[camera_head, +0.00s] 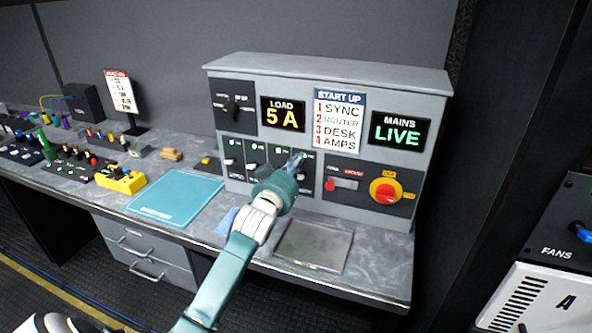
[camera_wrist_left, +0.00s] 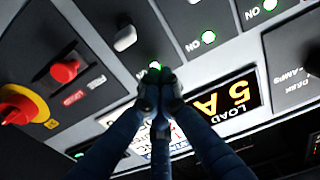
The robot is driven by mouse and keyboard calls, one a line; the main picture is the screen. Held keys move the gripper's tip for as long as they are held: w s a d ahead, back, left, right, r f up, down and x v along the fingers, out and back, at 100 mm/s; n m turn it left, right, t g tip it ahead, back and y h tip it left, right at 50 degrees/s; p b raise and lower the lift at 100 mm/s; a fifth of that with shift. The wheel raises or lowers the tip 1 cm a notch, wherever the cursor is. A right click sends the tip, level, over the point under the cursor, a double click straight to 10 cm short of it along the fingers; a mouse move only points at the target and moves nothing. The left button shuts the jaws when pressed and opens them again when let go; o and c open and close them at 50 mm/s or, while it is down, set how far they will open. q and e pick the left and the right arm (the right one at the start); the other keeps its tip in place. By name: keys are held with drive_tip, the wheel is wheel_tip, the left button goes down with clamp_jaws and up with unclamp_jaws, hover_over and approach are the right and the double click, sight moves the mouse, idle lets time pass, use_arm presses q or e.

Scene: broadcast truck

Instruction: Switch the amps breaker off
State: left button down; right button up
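The breaker panel (camera_head: 330,215) is a grey box on the desk with a row of breakers, white levers and lit green lamps. The rightmost breaker (camera_head: 303,178) is partly behind my gripper; I cannot read its label, so I cannot confirm it is the amps one. In the left wrist view its white lever (camera_wrist_left: 125,38) is beside a green lamp (camera_wrist_left: 155,66). My left gripper (camera_head: 297,159) is at this breaker's upper part. Its fingertips (camera_wrist_left: 158,78) are together with nothing visible between them, over or just in front of the lamp; contact is unclear. My right gripper is out of view.
Right of the breakers are a small red switch (camera_head: 331,185) and a red-yellow rotary switch (camera_head: 385,191). The displays read LOAD 5 A (camera_head: 283,114) and MAINS LIVE (camera_head: 399,131). The START UP list (camera_head: 338,119) ends with AMPS.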

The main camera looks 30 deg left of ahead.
sight(301, 176)
use_arm(q)
drive_tip(key=shift+s+d+f, duration=0.1)
drive_tip(key=shift+s+f, duration=0.25)
drive_tip(key=shift+f, duration=0.45)
drive_tip(key=shift+s+d+f, duration=0.1)
drive_tip(key=shift+s+f, duration=0.25)
drive_tip(key=shift+f, duration=0.45)
